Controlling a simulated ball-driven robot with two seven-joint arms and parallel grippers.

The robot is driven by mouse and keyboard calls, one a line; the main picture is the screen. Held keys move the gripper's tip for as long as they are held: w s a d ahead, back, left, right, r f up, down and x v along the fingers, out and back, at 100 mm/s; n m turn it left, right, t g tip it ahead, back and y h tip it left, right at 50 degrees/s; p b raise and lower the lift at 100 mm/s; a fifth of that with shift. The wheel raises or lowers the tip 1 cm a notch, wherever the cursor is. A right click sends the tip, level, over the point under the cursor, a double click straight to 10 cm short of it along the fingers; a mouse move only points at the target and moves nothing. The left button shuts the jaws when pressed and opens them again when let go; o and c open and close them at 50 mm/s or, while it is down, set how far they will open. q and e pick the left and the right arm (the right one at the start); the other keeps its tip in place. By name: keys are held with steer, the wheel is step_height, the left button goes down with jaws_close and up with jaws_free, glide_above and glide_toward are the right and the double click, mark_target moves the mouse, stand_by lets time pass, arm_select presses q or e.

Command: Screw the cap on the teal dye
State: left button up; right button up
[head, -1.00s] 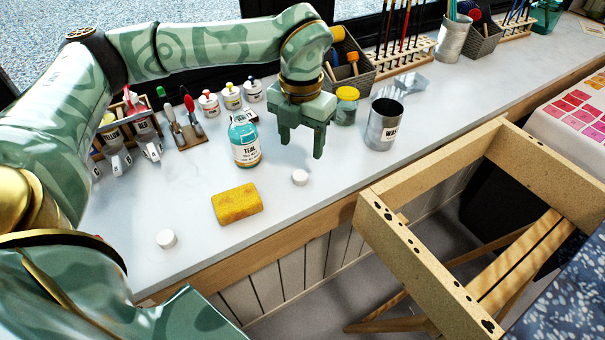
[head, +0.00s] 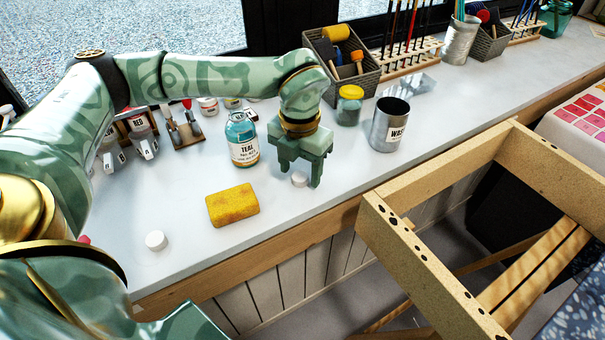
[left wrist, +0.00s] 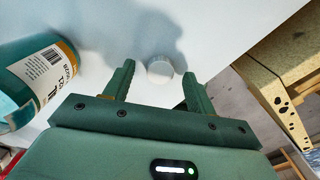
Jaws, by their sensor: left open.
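The teal dye bottle (head: 241,140) stands upright and uncapped-looking on the counter, left of my left gripper; it also shows at the left of the left wrist view (left wrist: 30,85). A white cap (head: 299,179) lies on the counter under my left gripper (head: 297,178). In the left wrist view the cap (left wrist: 160,70) sits between and just beyond the open fingertips (left wrist: 158,76), not gripped. A second white cap (head: 156,240) lies nearer the front left; which cap belongs to the teal dye I cannot tell. My right gripper is not in view.
A yellow sponge (head: 232,205) lies in front of the bottle. A metal WASH can (head: 389,125) and a yellow-lidded jar (head: 349,105) stand to the right. A wooden frame (head: 430,260) stands beyond the counter's front edge. The counter between sponge and can is mostly clear.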

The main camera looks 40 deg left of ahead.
arm_select(q)
steer(key=shift+f, duration=0.5)
steer(key=shift+r, duration=0.1)
steer(key=shift+c, duration=0.4)
steer(key=c, duration=1)
steer(key=shift+r, duration=0.1)
